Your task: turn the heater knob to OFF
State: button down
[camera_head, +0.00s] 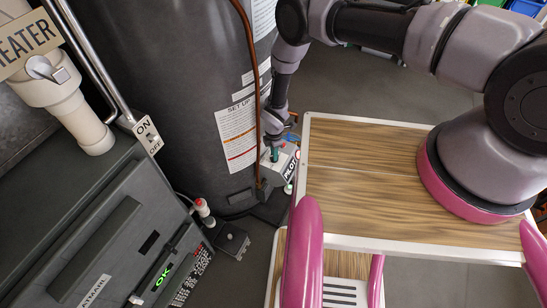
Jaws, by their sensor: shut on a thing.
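The heater is a tall dark grey cylinder (165,75) at the upper left with paper labels on it. A small light control box (281,172) sits low on its right side, with a "PILOT" label (291,168) on it. My gripper (274,152) reaches down from above onto the top of this box and is shut on the heater knob there. The knob is mostly hidden by my gripper, and its pointing direction cannot be read. A small teal part shows at the fingertips.
A copper-coloured pipe (250,60) runs down the heater close to my gripper. A dark grey case (85,225) with a green "OK" display and an ON/OFF plate (147,134) are at left. A red-topped valve (201,208) stands near the heater's base.

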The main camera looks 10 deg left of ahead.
jog(key=shift+n, duration=0.3)
jog(key=n, duration=0.3)
jog(key=shift+n, duration=0.8)
jog(key=n, duration=0.2)
jog(key=shift+n, duration=0.4)
jog(key=c, duration=0.7)
grip_release()
jog(key=shift+r, duration=3.5)
